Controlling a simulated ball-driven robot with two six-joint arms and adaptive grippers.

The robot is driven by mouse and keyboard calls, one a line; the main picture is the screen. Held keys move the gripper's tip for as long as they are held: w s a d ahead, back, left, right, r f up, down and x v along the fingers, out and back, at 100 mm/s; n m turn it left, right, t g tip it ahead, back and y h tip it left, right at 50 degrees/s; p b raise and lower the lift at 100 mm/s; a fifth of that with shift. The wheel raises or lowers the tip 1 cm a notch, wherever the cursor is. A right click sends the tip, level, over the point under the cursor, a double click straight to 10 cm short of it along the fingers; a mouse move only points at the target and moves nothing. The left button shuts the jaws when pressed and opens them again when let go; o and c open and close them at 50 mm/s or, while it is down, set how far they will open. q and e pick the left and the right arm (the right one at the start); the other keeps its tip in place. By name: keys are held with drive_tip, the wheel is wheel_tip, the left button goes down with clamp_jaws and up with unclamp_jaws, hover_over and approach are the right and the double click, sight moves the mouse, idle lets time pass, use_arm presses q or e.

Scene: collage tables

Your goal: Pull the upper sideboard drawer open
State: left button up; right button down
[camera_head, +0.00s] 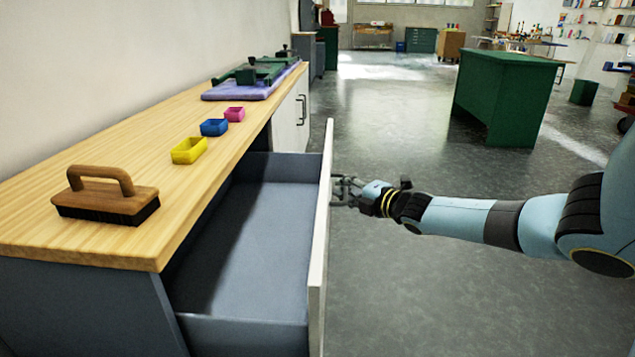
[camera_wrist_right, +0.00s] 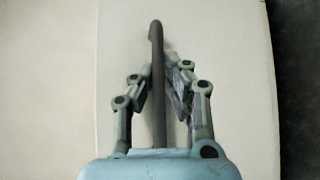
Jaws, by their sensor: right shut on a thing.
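The upper sideboard drawer (camera_head: 258,236) stands well open, pulled out to the right from under the wooden top. It is empty, with grey inside walls and a pale front panel (camera_head: 320,250). My right gripper (camera_head: 340,188) is at the outer face of this front. In the right wrist view, my right gripper (camera_wrist_right: 160,90) has its fingers on both sides of a dark bar handle (camera_wrist_right: 156,45) and is shut on it. The handle is hidden behind the panel and fingers in the head view. My left gripper is not in view.
A green table (camera_head: 505,95) stands farther off. The floor right of the drawer is clear.

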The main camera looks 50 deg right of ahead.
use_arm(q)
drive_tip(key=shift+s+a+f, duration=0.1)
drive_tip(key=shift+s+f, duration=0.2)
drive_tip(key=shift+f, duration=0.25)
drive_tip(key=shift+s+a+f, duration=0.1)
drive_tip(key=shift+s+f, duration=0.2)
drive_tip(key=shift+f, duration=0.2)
use_arm(e)
drive_tip(key=shift+s+d+r, duration=0.15)
drive_tip(key=shift+s+d, duration=0.75)
drive_tip(key=shift+s, duration=0.05)
drive_tip(key=c, duration=1.4)
unclamp_jaws()
drive_tip(key=s, duration=0.4)
drive_tip(key=s+r, duration=0.1)
drive_tip(key=s, duration=0.3)
drive_tip(key=s+a, duration=0.1)
drive_tip(key=s, duration=0.3)
drive_tip(key=shift+r, duration=0.3)
drive_tip(key=shift+f, duration=0.1)
